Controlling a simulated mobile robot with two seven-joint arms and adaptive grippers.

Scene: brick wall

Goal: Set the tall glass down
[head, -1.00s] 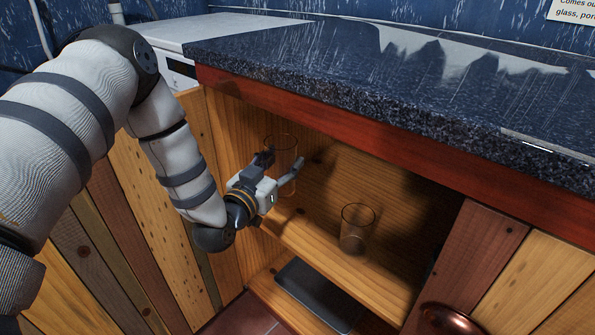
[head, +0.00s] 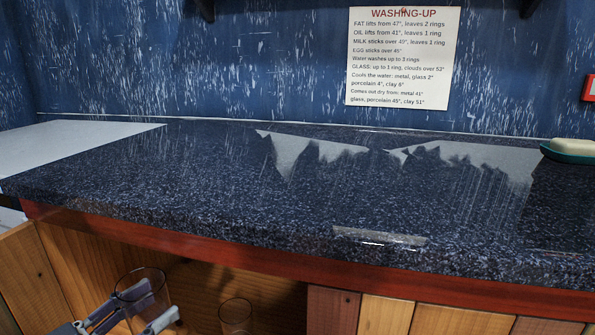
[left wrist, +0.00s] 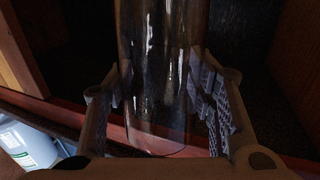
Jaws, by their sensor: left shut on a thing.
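The tall clear glass (head: 142,290) is at the lower left of the head view, below the red counter edge and in front of the open cupboard. My left gripper (head: 138,318) is shut on it, one finger on each side. The glass's lower part is cut off by the frame. In the left wrist view the glass (left wrist: 158,60) stands between the fingers (left wrist: 160,90), which touch its sides. Nothing in view shows what is under it. My right gripper is not in view.
A shorter glass (head: 236,316) stands in the cupboard, to the right. The dark speckled countertop (head: 300,200) above is largely clear. A soap bar on a green dish (head: 568,150) sits at its far right. A washing-up sign (head: 403,57) hangs on the blue wall.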

